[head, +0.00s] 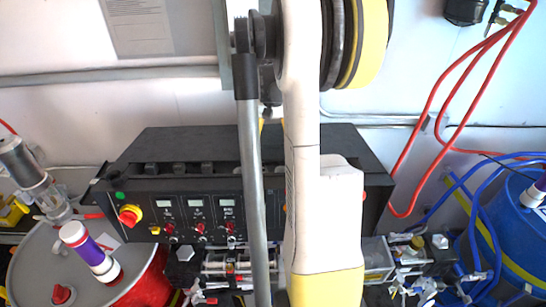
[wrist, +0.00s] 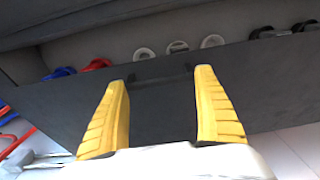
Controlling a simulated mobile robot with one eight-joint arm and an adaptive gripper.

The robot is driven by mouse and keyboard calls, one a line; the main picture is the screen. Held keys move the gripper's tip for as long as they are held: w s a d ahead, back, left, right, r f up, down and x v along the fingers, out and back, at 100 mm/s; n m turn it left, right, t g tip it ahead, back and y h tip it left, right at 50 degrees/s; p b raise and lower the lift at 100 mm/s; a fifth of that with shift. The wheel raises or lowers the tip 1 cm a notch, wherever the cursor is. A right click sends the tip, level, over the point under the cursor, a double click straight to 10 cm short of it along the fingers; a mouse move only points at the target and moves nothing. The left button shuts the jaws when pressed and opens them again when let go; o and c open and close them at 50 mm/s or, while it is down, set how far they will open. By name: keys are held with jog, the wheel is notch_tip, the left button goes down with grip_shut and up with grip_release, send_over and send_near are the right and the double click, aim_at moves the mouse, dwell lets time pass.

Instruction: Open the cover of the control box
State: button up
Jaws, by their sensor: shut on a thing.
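The control box (head: 180,200) is a wide black box against the wall in the head view, with displays and knobs on its sloped front. Its dark cover (head: 190,139) lies along the top and looks closed. My arm hides the middle and right of the box. In the wrist view, my gripper (wrist: 162,77) has two yellow fingers set apart on either side of a dark part of the cover (wrist: 160,115). It is shut on that dark part, which looks like a handle; its exact shape is hard to tell. My gripper is hidden in the head view.
A red and yellow rotary switch (head: 130,215) is at the box's left front. A red drum (head: 140,285) stands at left, a blue drum (head: 520,225) at right. Red hoses (head: 440,110) hang on the right. Pipes and valves (head: 230,265) lie below the box.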

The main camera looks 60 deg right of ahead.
aim_at(272, 142)
jog(key=w+d, duration=0.1)
jog(key=d, duration=0.1)
jog(key=w+d+f+b, duration=0.1)
jog(key=w+d, duration=0.2)
jog(key=d, duration=0.1)
jog(key=shift+w+d+f+b, duration=0.35)
jog(key=shift+w+b, duration=0.05)
jog(key=o, duration=1.1)
jog(key=shift+o, duration=1)
jog(key=shift+w+d, duration=0.1)
notch_tip(272, 142, up, 12)
